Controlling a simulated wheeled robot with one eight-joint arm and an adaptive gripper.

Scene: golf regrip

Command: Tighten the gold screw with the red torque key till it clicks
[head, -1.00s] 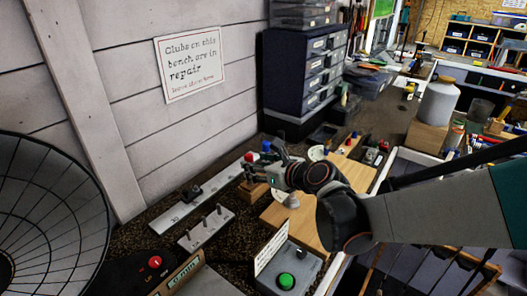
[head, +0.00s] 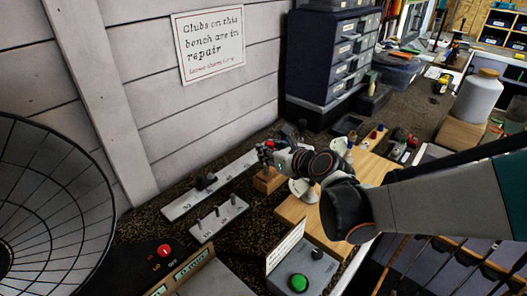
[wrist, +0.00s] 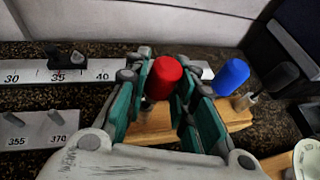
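The red torque key shows as a red cap (wrist: 164,78) between my gripper's fingertips (wrist: 166,82) in the wrist view. The cap nearly fills the gap, and I cannot tell whether both fingers press on it. A blue-capped key (wrist: 230,74) stands just right of my right finger. In the head view my gripper (head: 272,150) is at the same wooden block (head: 266,182), largely hiding the keys. I cannot make out the gold screw in either view.
A scale bar (head: 185,203) with a dark slider and a smaller pegged plate (head: 220,220) lie left of the block. A grey box with a green button (head: 299,283) is in front. A drawer cabinet (head: 330,55) stands behind. A wooden board (head: 300,212) lies right.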

